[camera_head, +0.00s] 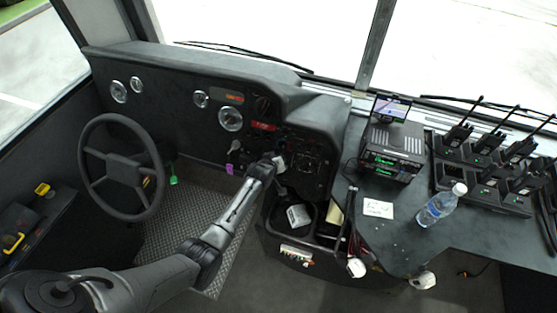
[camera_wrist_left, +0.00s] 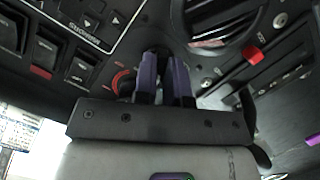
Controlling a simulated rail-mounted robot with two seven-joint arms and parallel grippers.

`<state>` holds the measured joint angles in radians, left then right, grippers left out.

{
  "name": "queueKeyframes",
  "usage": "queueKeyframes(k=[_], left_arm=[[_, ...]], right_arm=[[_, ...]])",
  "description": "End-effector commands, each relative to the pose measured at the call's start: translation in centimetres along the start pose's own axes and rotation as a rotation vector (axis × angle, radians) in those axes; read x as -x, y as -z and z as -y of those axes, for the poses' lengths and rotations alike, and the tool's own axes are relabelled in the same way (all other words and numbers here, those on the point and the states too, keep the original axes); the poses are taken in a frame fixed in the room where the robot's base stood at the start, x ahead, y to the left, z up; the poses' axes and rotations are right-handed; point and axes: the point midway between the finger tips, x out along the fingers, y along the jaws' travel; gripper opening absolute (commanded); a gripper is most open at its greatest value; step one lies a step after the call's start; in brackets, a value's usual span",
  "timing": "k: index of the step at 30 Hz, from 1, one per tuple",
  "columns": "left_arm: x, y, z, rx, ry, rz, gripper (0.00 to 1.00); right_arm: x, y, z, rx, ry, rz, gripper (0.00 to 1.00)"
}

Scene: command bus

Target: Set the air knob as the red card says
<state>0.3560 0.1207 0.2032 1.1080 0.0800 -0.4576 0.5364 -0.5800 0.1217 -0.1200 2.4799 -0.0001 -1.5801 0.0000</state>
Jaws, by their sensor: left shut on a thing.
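My left gripper (camera_head: 279,163) reaches the dark dashboard panel right of the steering wheel. In the left wrist view its two purple-lined fingers (camera_wrist_left: 166,72) are shut on a small dark knob, mostly hidden between them. A printed red arc (camera_wrist_left: 122,82) curves beside the fingers on the panel. The knob's pointer and setting cannot be read. A red plate with pale marks (camera_head: 263,126) sits on the dashboard above the gripper, too small to read; I cannot tell whether it is the red card. My right gripper is not in view.
Rocker switches (camera_wrist_left: 82,70), a round vent (camera_wrist_left: 215,20) and a red button (camera_wrist_left: 252,54) lie close around the fingers. The steering wheel (camera_head: 121,125) is to the left. A radio (camera_head: 392,150), a water bottle (camera_head: 440,205) and several walkie-talkies in chargers (camera_head: 485,160) stand on the right counter.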

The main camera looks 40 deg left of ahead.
Motion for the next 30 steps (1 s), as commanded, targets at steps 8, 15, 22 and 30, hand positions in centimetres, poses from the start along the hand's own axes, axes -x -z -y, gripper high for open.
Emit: queueKeyframes(k=[8,15,22,30], left_arm=[[-0.12,-0.71,0.54,0.001,0.010,0.014,0.22],[-0.11,-0.67,0.27,0.002,0.006,0.013,0.37],[-0.08,-0.47,0.09,0.002,0.003,0.009,0.37],[-0.03,-0.23,0.11,0.002,0.002,0.005,0.37]], right_arm=[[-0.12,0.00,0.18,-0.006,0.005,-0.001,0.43],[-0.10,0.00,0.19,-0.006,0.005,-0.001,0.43],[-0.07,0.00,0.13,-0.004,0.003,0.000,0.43],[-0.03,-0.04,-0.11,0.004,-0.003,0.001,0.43]])
